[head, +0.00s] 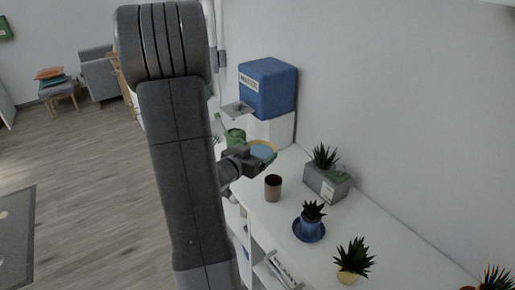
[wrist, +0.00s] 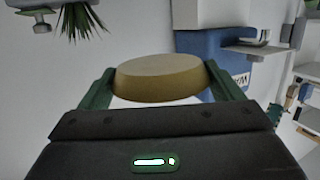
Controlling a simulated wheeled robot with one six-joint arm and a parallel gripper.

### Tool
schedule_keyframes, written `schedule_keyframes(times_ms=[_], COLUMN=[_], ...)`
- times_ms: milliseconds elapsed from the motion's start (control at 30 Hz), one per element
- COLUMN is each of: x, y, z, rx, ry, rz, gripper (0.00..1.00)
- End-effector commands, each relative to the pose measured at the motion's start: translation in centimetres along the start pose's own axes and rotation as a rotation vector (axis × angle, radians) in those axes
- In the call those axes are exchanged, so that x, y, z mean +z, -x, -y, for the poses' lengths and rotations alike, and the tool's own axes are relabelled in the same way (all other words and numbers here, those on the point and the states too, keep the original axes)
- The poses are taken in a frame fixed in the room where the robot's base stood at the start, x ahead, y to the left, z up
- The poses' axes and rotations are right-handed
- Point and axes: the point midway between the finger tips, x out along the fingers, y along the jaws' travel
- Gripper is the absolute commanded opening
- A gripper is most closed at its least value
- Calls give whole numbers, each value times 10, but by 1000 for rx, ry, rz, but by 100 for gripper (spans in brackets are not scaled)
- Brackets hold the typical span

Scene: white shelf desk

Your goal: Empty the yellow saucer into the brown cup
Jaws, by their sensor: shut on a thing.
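The yellow saucer (head: 262,146) is held above the white shelf desk in the head view, with a light blue surface showing inside its yellow rim. In the wrist view the saucer (wrist: 160,82) sits between the two green fingers of my gripper (wrist: 158,88), its plain tan base and side showing and its inside hidden. My gripper (head: 255,157) is shut on the saucer. The saucer looks about level in the head view. The brown cup (head: 273,191) stands upright on the desk, nearer than the saucer and apart from it. The cup's inside looks dark.
A blue box-shaped dispenser (head: 268,88) stands on a white block behind the saucer. A green pot (head: 235,136) is behind my gripper. A grey planter (head: 327,185), a blue pot on a blue saucer (head: 309,231) and a yellow-potted plant (head: 352,272) stand right of the cup.

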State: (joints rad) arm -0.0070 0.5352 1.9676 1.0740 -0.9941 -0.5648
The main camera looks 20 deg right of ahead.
Motion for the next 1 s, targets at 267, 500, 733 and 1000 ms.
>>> schedule_keyframes(times_ms=[267, 500, 733, 1000], x=[5, 17, 19, 19], y=[-1, -4, -4, -4], z=[-1, -2, -2, -2], rx=[-10, -44, -58, -58], ry=[-47, -216, -278, -278], rz=[16, 83, 110, 110], gripper=[63, 63, 63, 63])
